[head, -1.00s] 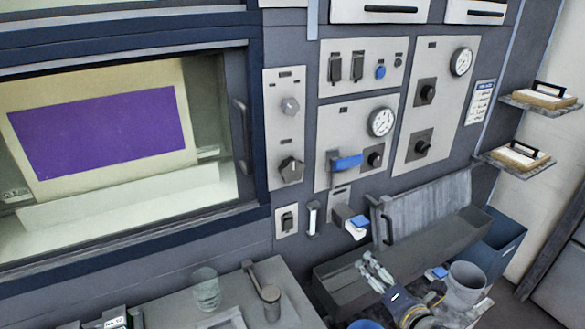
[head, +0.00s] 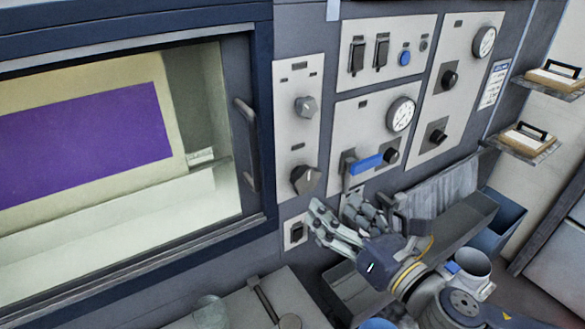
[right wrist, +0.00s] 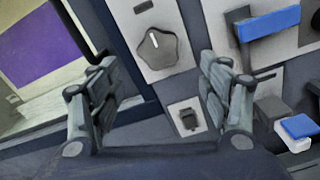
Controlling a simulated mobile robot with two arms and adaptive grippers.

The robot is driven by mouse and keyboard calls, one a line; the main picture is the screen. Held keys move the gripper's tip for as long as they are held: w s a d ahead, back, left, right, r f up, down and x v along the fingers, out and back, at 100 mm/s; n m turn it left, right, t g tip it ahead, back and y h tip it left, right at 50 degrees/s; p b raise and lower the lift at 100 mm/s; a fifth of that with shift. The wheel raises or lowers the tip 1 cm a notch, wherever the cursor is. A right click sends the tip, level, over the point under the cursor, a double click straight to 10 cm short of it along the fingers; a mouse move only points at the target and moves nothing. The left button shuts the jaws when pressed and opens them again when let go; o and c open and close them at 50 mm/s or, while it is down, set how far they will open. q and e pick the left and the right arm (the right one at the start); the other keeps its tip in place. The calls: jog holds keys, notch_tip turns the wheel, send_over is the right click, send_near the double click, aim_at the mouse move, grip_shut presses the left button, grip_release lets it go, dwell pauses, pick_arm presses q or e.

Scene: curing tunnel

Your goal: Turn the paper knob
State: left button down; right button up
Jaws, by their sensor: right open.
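The narrow panel beside the window holds a dark lobed knob (head: 305,179) and, above it, a lighter grey hexagonal knob (head: 306,106). Their labels are too small to read, so I cannot tell which is the paper knob. My right gripper (head: 335,205) is open and empty, just below and right of the dark knob in the head view. In the right wrist view, the dark knob (right wrist: 157,48) appears ahead between the open fingers (right wrist: 157,72), its white mark near upright. No contact shows. My left gripper is not in view.
A blue-handled lever (head: 366,163) juts out right of the knob. A small switch (head: 296,231) sits below it. The window's door handle (head: 247,140) is to the left. A grey bin (head: 455,235) and a counter (head: 245,305) lie below.

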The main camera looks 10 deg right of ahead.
aim_at(308, 183)
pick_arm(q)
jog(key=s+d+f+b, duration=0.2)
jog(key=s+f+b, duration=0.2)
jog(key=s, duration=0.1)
pick_arm(e)
jog(key=p+x, duration=0.1)
jog(key=x, duration=0.2)
jog(key=p+x, duration=0.1)
jog(key=x, duration=0.2)
jog(key=p+x, duration=0.1)
jog(key=x, duration=0.2)
jog(key=shift+r, duration=0.25)
jog(key=shift+w+a+p, duration=0.15)
jog(key=shift+w+p, duration=0.15)
jog(key=shift+w, duration=0.05)
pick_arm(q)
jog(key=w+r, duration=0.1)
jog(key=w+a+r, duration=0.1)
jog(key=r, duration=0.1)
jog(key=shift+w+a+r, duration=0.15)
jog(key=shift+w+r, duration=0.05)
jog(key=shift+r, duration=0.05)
pick_arm(e)
jog(key=shift+f, duration=0.1)
jog(key=c, duration=1.1)
